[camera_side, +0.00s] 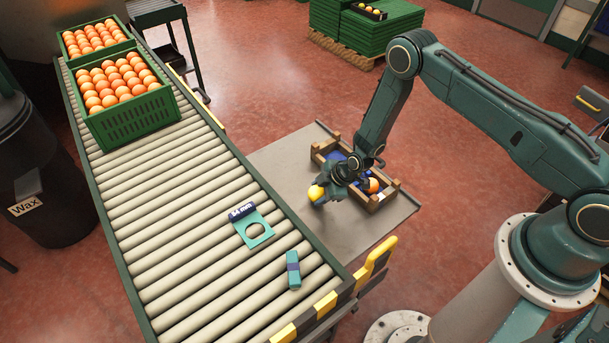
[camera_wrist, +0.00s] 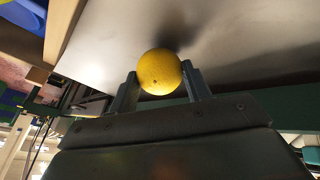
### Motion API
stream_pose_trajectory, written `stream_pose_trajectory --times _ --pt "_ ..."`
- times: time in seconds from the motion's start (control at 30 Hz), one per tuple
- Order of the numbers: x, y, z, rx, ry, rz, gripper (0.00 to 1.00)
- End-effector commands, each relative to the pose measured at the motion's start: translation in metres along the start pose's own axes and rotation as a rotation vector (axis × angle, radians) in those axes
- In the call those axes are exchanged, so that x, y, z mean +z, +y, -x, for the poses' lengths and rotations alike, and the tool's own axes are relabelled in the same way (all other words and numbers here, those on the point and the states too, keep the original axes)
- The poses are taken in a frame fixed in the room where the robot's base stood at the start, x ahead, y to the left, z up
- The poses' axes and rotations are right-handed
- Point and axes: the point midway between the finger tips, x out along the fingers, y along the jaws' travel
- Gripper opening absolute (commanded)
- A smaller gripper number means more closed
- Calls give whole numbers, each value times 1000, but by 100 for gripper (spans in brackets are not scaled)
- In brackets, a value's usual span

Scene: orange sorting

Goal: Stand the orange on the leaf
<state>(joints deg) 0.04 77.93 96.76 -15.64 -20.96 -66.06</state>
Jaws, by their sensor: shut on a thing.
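A round, yellow-looking orange (camera_side: 316,193) is between the fingers of my gripper (camera_side: 325,187). In the wrist view the same orange (camera_wrist: 160,72) sits between the two fingertips (camera_wrist: 160,88), with a small dark spot facing the camera. My gripper is shut on it. The grey flat leaf (camera_side: 285,157) lies beside the conveyor, and the orange shows over its left-middle part. In the wrist view the leaf (camera_wrist: 240,25) carries a soft dark shadow near the orange. I cannot tell how large the gap is.
A wooden crate (camera_side: 397,184) with blue lining and another orange fruit (camera_side: 373,186) stands on the leaf, right of my gripper. The roller conveyor (camera_side: 170,180) carries green crates (camera_side: 135,120) of oranges, a teal ring gauge (camera_side: 268,240) and a small teal block (camera_side: 293,270). Front leaf surface is clear.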

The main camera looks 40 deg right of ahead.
Motion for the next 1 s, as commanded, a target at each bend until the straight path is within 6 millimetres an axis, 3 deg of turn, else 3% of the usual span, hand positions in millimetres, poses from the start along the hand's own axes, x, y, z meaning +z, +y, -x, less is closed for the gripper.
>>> stream_pose_trajectory --times 0.7,0.73,0.83,1.0 --pt "2 -1 -5 1 1 0 25" --pt "2 -1 -5 1 0 0 52" --pt "2 -2 -5 1 0 0 72" --pt "2 -2 -5 0 0 0 74"
